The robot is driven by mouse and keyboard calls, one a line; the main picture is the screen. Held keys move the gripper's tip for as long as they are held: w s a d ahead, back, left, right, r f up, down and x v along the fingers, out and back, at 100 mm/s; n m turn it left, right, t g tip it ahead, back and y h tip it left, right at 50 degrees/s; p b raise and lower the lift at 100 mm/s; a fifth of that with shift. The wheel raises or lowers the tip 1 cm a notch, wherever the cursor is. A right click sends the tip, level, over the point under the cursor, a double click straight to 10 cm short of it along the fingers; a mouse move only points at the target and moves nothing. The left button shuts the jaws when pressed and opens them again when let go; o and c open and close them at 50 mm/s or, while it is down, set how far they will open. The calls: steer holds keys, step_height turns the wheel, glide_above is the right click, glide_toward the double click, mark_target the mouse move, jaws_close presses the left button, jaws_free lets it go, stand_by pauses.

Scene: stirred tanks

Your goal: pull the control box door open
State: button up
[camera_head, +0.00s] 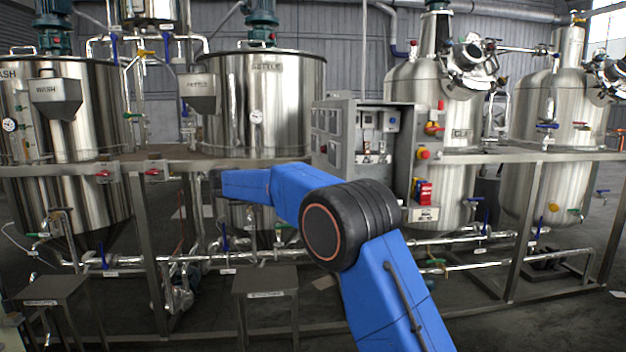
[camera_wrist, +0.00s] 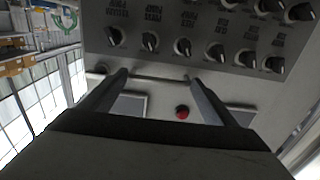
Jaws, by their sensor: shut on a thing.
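The grey control box (camera_head: 403,142) stands on the frame rail right of centre in the head view. A recess with electrical parts shows in its front, and a panel with square meters forms its left part. In the wrist view, the grey panel (camera_wrist: 165,101) fills most of the picture, with a thin bar handle (camera_wrist: 157,79), dark knobs above and a red button below. My gripper (camera_wrist: 158,80) has one finger at each end of the visible bar and is shut on it. In the head view I cannot make out the gripper or the handle.
A steel rail (camera_head: 565,157) runs across the front of the tanks. The settle tank (camera_head: 255,85) is left of the box, and another steel tank (camera_head: 405,82) is behind it. Small stands (camera_head: 265,282) and low pipes occupy the floor area in front.

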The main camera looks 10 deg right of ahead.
steer(key=o, duration=1.2)
steer(key=shift+a, duration=0.1)
steer(key=shift+o, duration=0.2)
step_height(320, 180, up, 10)
